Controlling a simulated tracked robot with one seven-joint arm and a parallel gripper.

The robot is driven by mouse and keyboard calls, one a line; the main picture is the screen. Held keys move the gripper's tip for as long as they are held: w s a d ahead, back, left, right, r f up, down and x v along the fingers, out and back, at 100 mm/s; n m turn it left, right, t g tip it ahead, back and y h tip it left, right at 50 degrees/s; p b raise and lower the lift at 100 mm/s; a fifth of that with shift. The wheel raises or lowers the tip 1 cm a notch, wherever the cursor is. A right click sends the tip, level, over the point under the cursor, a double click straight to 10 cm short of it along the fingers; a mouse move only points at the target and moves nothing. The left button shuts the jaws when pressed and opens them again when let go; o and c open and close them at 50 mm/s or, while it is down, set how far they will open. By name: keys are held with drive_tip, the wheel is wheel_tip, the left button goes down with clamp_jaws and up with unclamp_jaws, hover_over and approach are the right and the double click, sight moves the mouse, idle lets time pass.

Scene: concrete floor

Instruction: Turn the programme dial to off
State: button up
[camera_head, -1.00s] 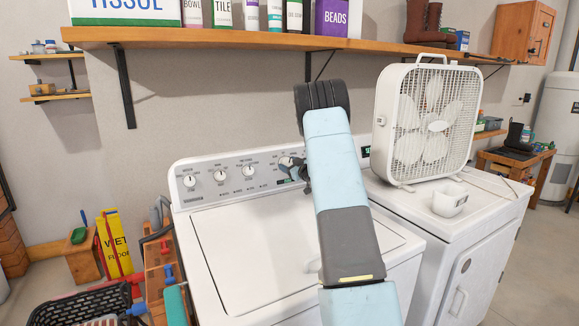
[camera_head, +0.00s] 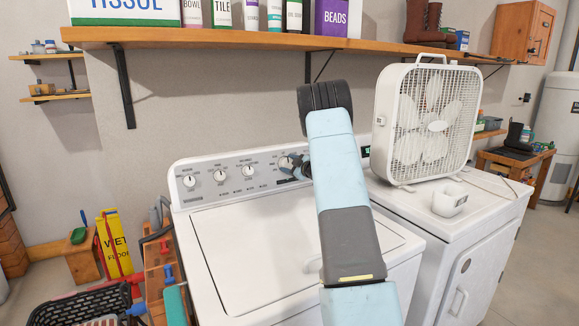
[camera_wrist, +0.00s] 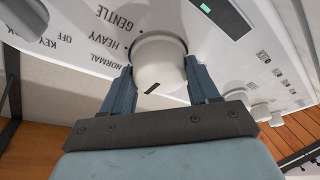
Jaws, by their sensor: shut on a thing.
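The programme dial is a white round knob (camera_wrist: 160,64) at the middle of the wrist view, with a short dark mark on its face. It also shows on the washer panel in the head view (camera_head: 285,162), partly covered by my gripper. My gripper (camera_wrist: 158,78) is shut on the knob, with one blue-grey finger on each side. Beside the knob the printed words GENTLE, HEAVY and NORMAL are readable; OFF stands farther left. I cannot tell exactly which label the dial points at.
Several other knobs (camera_head: 220,176) sit on the same panel. A shelf (camera_head: 230,37) with bottles and boxes hangs above. The washer lid (camera_head: 260,245) is clear.

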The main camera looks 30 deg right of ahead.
drive_tip(key=shift+w+a, duration=0.1)
drive_tip(key=shift+a, duration=0.15)
drive_tip(key=o, duration=1.1)
drive_tip(key=shift+d, duration=0.1)
drive_tip(key=shift+c, duration=0.2)
drive_tip(key=shift+s+d, duration=0.25)
drive_tip(key=shift+s, duration=0.35)
drive_tip(key=v, duration=1.2)
drive_tip(key=shift+s, duration=0.3)
